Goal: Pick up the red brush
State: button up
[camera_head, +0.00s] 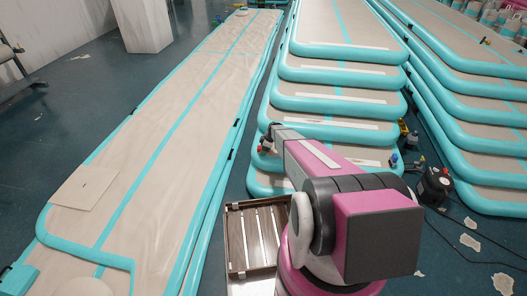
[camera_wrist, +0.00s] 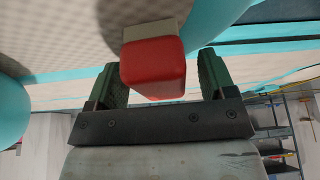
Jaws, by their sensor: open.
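In the wrist view a red block with a pale cream part behind it, which looks like the red brush (camera_wrist: 153,66), sits between the two green-padded fingers of my gripper (camera_wrist: 160,82). The fingers stand apart, with a gap visible on each side of the red block, wider on the right. I see no finger touching it. In the head view my pink and grey arm reaches toward the stacked tracks. A small red spot shows by the arm's far end there, too small to identify, and my gripper is not clearly visible.
Stacked beige and teal inflatable tracks (camera_head: 335,82) fill the middle, with another stack (camera_head: 470,100) to the right. A long flat track (camera_head: 165,130) lies at left. A wooden slatted crate (camera_head: 236,240) stands beside my arm. A black pump (camera_head: 434,186) and cables lie at right.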

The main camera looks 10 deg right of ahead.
jog(key=c, duration=1)
jog(key=shift+c, duration=0.2)
jog(key=shift+r, duration=0.1)
jog(key=shift+s+r, duration=0.1)
jog(key=shift+r, duration=0.65)
notch_tip(320, 180, up, 2)
jog(key=shift+r, duration=0.15)
jog(key=s+a+r, duration=0.3)
jog(key=s+r, duration=0.4)
jog(key=s, duration=0.4)
jog(key=shift+a, duration=0.2)
